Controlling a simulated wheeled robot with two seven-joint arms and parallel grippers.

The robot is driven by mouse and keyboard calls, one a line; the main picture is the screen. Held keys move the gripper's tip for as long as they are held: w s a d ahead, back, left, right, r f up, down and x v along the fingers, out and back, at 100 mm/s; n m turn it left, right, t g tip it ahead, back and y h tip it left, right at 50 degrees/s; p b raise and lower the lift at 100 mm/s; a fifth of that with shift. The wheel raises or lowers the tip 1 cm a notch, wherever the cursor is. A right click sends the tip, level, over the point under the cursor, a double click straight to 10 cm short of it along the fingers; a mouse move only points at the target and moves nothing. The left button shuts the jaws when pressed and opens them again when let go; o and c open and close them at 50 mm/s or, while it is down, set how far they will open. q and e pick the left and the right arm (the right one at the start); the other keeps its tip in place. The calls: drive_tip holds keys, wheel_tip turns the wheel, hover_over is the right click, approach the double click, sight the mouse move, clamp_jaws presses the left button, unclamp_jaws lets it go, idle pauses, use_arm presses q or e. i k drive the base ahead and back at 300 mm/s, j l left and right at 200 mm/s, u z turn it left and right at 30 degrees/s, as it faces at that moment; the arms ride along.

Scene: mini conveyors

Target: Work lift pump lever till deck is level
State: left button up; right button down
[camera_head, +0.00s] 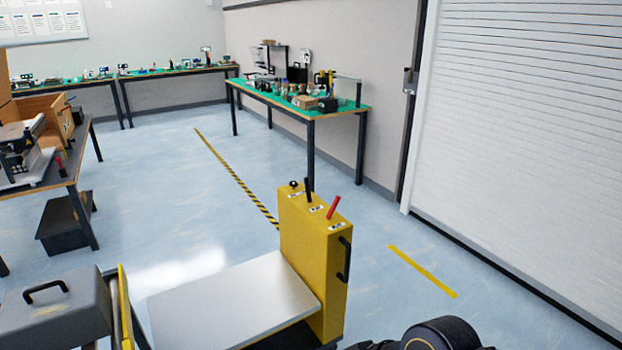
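A yellow lift column (315,262) stands at the lower middle. On its top are a black lever (308,190), a red-handled lever (333,208) tilted to the right, and a small black knob (293,183). I cannot tell which lever is the pump lever; the labels beside them are too small to read. A bare silver deck (230,302) extends left from the column, its near part cut off by the bottom edge. A dark rounded part of my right arm shows at the bottom right. Neither gripper is in view.
A grey box with a black handle (55,310) sits beyond the deck's left side, by a yellow upright edge (126,308). A bench (60,165) stands left, and green-topped benches (300,108) stand behind. A white shutter (520,150) closes the right. Floor behind the column is clear.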

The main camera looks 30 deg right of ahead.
sight(306, 180)
drive_tip(key=i+l, duration=0.15)
drive_tip(key=l, duration=0.25)
drive_tip(key=i+l, duration=0.2)
drive_tip(key=l, duration=0.15)
drive_tip(key=i+l, duration=0.15)
drive_tip(key=l, duration=0.25)
drive_tip(key=i+l, duration=0.2)
drive_tip(key=l, duration=0.15)
drive_tip(key=i+l, duration=0.15)
drive_tip(key=l, duration=0.25)
drive_tip(key=i+l, duration=0.15)
drive_tip(key=l, duration=0.25)
drive_tip(key=i+l, duration=0.2)
drive_tip(key=l, duration=0.15)
drive_tip(key=i+l, duration=0.15)
drive_tip(key=l, duration=0.25)
